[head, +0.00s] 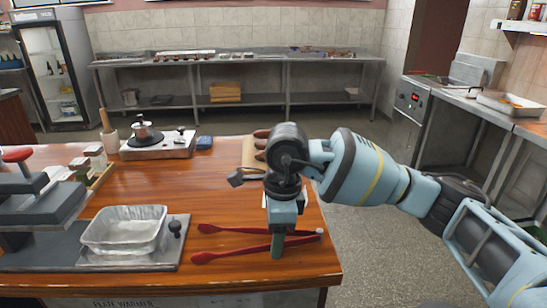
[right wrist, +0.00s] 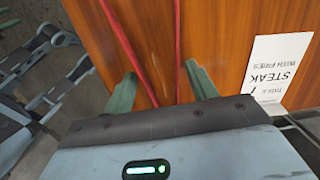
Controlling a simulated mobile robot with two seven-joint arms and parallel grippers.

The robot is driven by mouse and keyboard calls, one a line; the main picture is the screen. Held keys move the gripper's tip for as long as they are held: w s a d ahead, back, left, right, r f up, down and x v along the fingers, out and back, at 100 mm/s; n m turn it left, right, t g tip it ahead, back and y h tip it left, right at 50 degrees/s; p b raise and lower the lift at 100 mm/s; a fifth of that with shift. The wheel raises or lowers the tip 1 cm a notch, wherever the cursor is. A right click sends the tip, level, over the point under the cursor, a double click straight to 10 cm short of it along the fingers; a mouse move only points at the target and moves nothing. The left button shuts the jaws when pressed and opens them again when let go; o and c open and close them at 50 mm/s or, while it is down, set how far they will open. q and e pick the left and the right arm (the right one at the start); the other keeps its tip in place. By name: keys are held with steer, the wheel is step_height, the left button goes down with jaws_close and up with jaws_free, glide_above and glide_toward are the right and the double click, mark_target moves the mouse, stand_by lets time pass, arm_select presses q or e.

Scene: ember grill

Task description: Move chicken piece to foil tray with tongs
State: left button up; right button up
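The red tongs (head: 232,253) lie on the wooden counter near its front edge, their two arms spread, tips to the left. My right gripper (head: 277,248) is over their right part, pointing down. In the right wrist view, its green fingers (right wrist: 160,72) are apart, with both tong arms (right wrist: 177,45) running between them; I see no grip on them. The empty-looking foil tray (head: 124,232) sits left of the tongs on a grey plate. Brown pieces (head: 261,133) lie behind my right wrist, partly hidden; I cannot tell whether one is the chicken piece. My left gripper is out of view.
A paper ticket reading steak with fries (right wrist: 280,68) lies on the counter beside the gripper. A grey press-like appliance (head: 40,205) stands at the left. The floor right of the counter is clear.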

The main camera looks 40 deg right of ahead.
arm_select(q)
steer(key=shift+s+f, duration=0.15)
arm_select(e)
steer(key=c, duration=0.5)
